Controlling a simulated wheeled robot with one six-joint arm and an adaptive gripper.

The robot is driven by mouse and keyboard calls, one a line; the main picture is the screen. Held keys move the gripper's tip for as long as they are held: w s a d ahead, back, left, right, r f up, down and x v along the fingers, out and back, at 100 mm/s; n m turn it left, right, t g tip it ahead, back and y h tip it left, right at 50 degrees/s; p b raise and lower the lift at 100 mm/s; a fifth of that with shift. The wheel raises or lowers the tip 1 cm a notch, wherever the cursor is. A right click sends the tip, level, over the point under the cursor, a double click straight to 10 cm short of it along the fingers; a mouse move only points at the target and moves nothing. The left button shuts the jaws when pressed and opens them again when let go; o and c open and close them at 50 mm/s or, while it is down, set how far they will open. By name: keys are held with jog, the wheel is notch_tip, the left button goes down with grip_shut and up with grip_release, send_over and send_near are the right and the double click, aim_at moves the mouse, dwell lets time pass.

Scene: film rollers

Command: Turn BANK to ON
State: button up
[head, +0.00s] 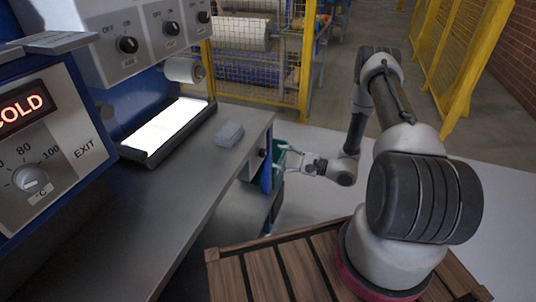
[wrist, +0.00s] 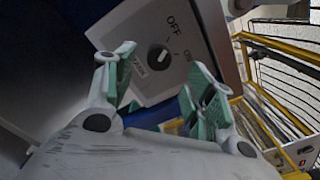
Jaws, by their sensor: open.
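In the wrist view a dark round knob (wrist: 158,57) sits on a grey switch box (wrist: 147,28). OFF is printed above it and a partly covered ON to its right. A small label at its lower left is partly hidden by a finger and hard to read. The knob's pale pointer seems to lean toward OFF, but it is small. My gripper (wrist: 163,66) is open, with green-padded fingers apart on either side of the knob in this view, not visibly touching it. In the head view my gripper (head: 290,160) is by the bench's right end, beside a small box (head: 255,165).
The bench (head: 195,190) carries a lit panel (head: 165,128) and a small grey block (head: 229,134). A control box with several knobs (head: 171,28) hangs above. A red COLD display (head: 22,108) is at left. Yellow mesh guards (head: 250,75) stand behind; the floor at right is clear.

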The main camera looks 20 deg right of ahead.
aim_at(266, 153)
jog(key=x, duration=0.5)
jog(key=shift+w+a, duration=0.25)
jog(key=shift+a, duration=0.1)
jog(key=c, duration=1)
jog(key=shift+m, duration=0.4)
jog(key=m, duration=1.1)
jog(key=shift+d, duration=0.1)
